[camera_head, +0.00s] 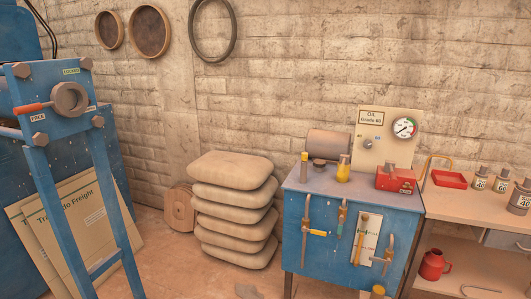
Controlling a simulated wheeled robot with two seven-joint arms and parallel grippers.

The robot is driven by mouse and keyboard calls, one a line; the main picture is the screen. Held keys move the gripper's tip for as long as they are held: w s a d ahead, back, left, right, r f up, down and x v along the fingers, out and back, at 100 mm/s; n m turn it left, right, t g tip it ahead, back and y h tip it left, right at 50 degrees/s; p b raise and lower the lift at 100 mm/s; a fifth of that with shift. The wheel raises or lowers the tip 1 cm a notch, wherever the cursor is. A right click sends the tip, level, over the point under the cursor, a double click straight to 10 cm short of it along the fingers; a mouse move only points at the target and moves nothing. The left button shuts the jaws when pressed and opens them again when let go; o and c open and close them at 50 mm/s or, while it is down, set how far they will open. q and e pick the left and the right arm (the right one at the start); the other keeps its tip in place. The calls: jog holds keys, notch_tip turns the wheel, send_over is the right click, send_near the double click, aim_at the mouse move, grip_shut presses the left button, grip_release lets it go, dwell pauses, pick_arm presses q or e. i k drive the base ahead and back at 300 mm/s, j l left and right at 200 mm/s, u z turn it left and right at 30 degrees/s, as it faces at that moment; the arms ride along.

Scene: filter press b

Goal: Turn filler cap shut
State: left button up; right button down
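A blue oil unit (318,262) stands right of centre against the wall. On its top is a low, dark, round cap (319,163), which looks like the filler cap; I cannot tell whether it is tight. Beside it stand a yellow-topped post (304,168) and a yellow fitting (343,171). Behind is a grey cylinder (328,144) and a panel (371,122) reading "OIL Grade 68" with a round gauge (405,128). Neither of my grippers is in view.
A red box (396,179) sits on the unit's right end. Pipes and handles (361,238) stick out in front. A bench (458,200) with oil bottles (500,180) adjoins at right. Stacked sacks (232,196) stand left, and a blue press frame (110,205) farther left.

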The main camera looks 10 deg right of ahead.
aim_at(317, 164)
jog(key=i+l+z, duration=0.35)
jog(key=i, duration=0.25)
jog(key=i+z, duration=0.4)
jog(key=i, duration=0.15)
